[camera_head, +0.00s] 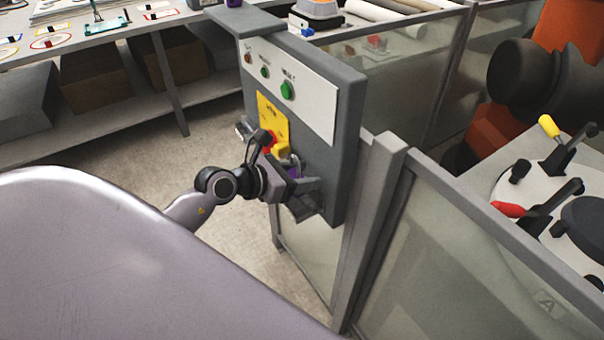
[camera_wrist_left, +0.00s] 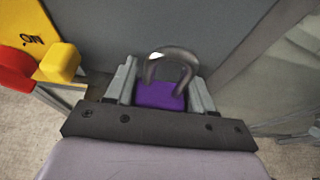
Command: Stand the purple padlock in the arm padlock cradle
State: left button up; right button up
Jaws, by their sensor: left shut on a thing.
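The purple padlock (camera_wrist_left: 160,95) has a dark metal shackle that shows above its body in the left wrist view. My left gripper (camera_wrist_left: 160,92) is shut on its body, with one finger on each side. In the head view the left gripper (camera_head: 305,190) is in front of the lower part of the grey control panel, and a bit of the purple padlock (camera_head: 292,172) shows beside it. My right gripper is not in view.
The grey panel (camera_head: 345,130) carries buttons, a yellow plate (camera_head: 272,118) and a red and yellow switch handle (camera_head: 281,149) close to the gripper. A fence (camera_head: 475,250) runs to the right. A workbench (camera_head: 100,30) stands at the back left, with open floor before it.

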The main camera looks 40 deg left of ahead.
pick_arm(q)
jog(key=shift+f+b, duration=1.05)
jog(key=shift+f, duration=0.8)
jog(key=shift+f+b, duration=0.7)
jog(key=shift+f, duration=0.3)
jog(key=o, duration=1.2)
jog(key=shift+v, duration=3.5)
